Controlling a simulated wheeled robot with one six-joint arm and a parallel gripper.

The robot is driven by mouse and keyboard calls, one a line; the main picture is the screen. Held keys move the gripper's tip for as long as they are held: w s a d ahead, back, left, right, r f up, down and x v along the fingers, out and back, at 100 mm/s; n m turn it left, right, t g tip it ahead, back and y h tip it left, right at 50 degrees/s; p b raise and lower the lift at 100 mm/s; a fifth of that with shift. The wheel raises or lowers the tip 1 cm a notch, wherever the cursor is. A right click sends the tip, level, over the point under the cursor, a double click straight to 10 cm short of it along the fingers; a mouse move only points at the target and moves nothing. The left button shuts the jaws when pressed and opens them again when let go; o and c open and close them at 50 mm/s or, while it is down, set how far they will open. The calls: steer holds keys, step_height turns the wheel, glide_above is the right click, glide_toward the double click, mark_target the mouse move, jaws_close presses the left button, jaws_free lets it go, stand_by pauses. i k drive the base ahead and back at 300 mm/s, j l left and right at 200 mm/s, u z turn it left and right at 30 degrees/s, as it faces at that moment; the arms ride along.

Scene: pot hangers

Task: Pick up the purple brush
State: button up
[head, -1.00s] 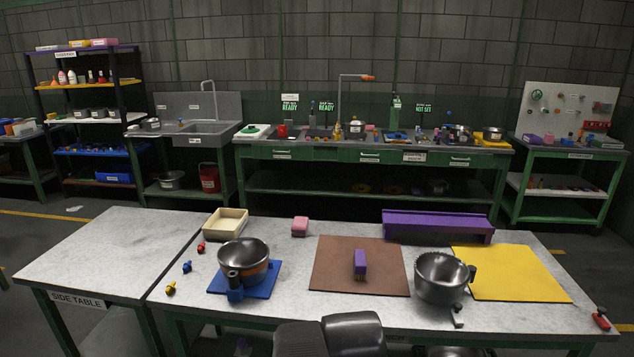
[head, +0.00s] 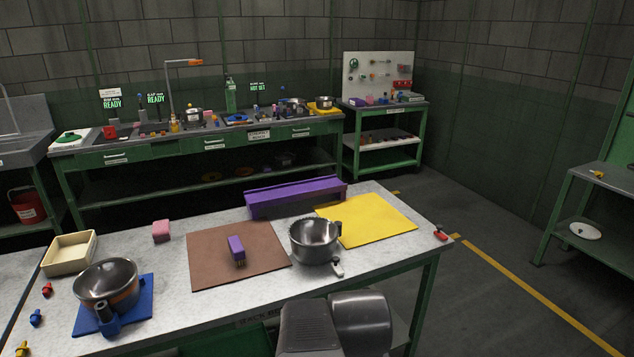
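The purple brush (head: 236,245) stands near the middle of the brown mat (head: 205,262) on the worktable, in the head view. The dark grey rounded parts at the bottom edge look like my own arm. My gripper's fingers do not show, so I cannot see where they are relative to the brush.
A metal pot (head: 315,240) stands right of the brown mat, by a yellow mat (head: 375,222). A long purple rack (head: 295,197) lies behind. Another pot (head: 106,282) sits on a blue mat (head: 142,308) at left. A cream tray (head: 70,254) and pink block (head: 161,231) are nearby.

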mark_target(236, 251)
steer(key=i+j+z, duration=0.3)
steer(key=i, duration=0.25)
steer(key=i+j+z, duration=0.25)
steer(key=i+j, duration=0.15)
steer(key=i, duration=0.1)
